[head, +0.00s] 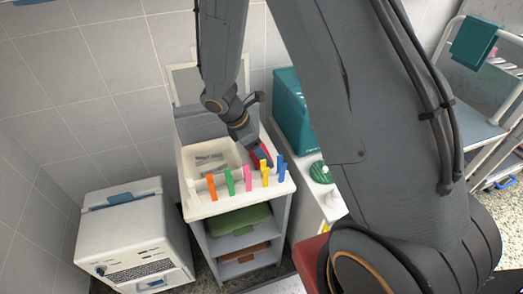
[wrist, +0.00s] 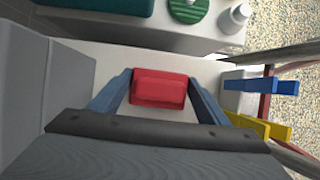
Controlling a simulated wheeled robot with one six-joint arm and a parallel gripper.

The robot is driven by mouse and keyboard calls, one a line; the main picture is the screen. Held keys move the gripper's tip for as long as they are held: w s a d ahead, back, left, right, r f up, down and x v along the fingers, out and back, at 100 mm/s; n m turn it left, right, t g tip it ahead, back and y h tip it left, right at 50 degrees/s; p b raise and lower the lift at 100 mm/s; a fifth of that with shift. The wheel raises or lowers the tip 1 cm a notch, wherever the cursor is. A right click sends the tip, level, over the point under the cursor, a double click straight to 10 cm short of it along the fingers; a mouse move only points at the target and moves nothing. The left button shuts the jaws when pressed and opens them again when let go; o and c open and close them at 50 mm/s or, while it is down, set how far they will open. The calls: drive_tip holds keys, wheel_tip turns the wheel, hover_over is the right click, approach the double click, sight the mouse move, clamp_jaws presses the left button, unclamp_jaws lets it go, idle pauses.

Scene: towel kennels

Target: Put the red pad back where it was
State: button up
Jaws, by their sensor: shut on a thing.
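The red pad (wrist: 160,88) is a small rounded block between the two blue-grey fingers of my gripper (wrist: 160,97) in the wrist view. My gripper is shut on it from both sides. In the head view my gripper (head: 261,153) is over the right part of the white-topped cart (head: 198,211), with a bit of red showing at the fingers behind the coloured pegs. A pale surface lies beneath the pad in the wrist view. I cannot tell whether the pad touches it.
Several upright pegs line the cart's front edge, among them an orange one (head: 212,187) and a blue one (head: 281,168). A basin (head: 212,158) is set in the top. A teal box (head: 292,108) and green-lidded item (head: 320,173) stand right. A white cabinet (head: 133,228) stands left.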

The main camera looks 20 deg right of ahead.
drive_tip(key=shift+f, duration=0.15)
drive_tip(key=o, duration=1)
drive_tip(key=v, duration=1.2)
drive_tip(key=s+d+r+m+y, duration=0.1)
drive_tip(key=s+d+m+y, duration=0.1)
drive_tip(key=s+m, duration=0.5)
drive_tip(key=s+d+r+m+y, duration=0.2)
drive_tip(key=s+m+y, duration=0.1)
drive_tip(key=s+m, duration=0.5)
drive_tip(key=m, duration=0.3)
drive_tip(key=shift+s+d+b, duration=0.2)
drive_tip(key=shift+d+b, duration=0.1)
drive_tip(key=shift+b, duration=0.1)
